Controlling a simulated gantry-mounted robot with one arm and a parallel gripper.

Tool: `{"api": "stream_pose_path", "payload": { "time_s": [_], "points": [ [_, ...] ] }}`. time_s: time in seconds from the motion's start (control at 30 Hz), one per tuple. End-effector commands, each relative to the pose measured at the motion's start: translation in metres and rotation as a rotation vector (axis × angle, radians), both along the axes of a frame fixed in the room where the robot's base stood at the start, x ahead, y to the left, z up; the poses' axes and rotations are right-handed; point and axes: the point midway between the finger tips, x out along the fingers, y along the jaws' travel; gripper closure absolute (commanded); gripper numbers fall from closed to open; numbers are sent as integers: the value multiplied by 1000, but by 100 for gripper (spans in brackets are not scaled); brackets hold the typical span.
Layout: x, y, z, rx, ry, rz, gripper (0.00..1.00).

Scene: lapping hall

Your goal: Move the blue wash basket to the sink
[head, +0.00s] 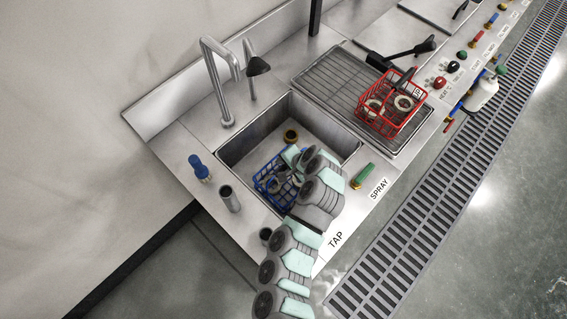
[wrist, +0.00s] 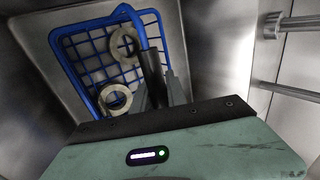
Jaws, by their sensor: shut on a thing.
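The blue wash basket (head: 262,180) is inside the steel sink (head: 237,152), near its front left corner, with metal rings in it. In the wrist view the blue basket (wrist: 75,60) is an open wire frame with pale rings (wrist: 116,98) against its mesh. Whether the basket touches the sink floor is hard to tell.
A red basket (head: 392,112) with rings stands on the ribbed drainer (head: 325,76) right of the sink. A tall tap (head: 220,90) rises behind the sink. A blue-topped fitting (head: 199,167) and a metal post (head: 230,199) stand to the left. A green handle (head: 363,176) is at the front.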

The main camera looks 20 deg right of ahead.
Motion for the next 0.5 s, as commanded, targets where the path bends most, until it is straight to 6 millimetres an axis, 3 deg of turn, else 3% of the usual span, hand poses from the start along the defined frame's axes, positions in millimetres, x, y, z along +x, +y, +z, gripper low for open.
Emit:
{"api": "stream_pose_path", "payload": {
  "time_s": [0.27,0.3,0.5],
  "points": [
    [1,0,-1,-1,-3,1,100],
    [1,0,-2,-1,-1,0,82],
    [1,0,-2,0,-1,1,65]
  ]
}}
